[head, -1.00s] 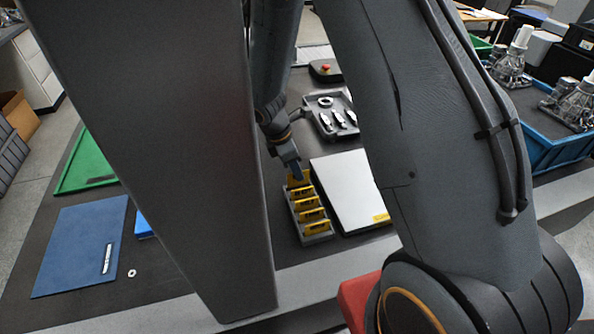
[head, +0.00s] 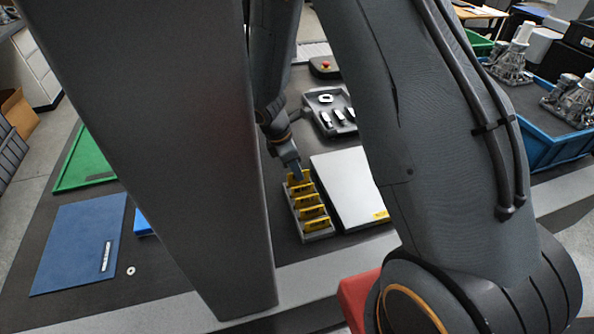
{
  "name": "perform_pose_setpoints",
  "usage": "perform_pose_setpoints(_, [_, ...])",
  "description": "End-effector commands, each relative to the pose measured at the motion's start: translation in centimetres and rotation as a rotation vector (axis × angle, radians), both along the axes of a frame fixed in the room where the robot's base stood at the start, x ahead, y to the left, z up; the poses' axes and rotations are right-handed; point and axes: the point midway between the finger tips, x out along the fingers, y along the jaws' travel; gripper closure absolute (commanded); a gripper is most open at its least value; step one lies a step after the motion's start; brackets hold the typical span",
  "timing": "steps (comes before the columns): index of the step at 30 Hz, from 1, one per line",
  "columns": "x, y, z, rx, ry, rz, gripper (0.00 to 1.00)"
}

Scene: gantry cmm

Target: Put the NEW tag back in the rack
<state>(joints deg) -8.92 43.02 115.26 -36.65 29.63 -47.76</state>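The rack (head: 297,221) is a narrow grey holder on the dark table with several yellow tags (head: 310,211) standing in a row. My gripper (head: 296,176) is at the rack's far end, pointing down. A yellow tag (head: 293,178) shows right at its fingertips, at the rearmost part of the rack. The fingers are small and overlap the tag, so I cannot tell whether they grip it. The lettering on the tags is too small to read.
A white-topped flat panel (head: 345,185) lies just right of the rack. A grey tray (head: 318,108) with parts stands behind it. A blue mat (head: 80,245) and green tray (head: 90,165) lie at left. A blue bin (head: 555,150) stands at right.

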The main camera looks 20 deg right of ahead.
Motion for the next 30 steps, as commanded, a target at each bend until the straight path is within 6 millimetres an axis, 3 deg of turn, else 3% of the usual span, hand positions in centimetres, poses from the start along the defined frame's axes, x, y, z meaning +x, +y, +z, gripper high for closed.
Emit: perform_pose_setpoints(30, [0.0,0.0,-1.2,0.000,-0.001,0.000,1.00])
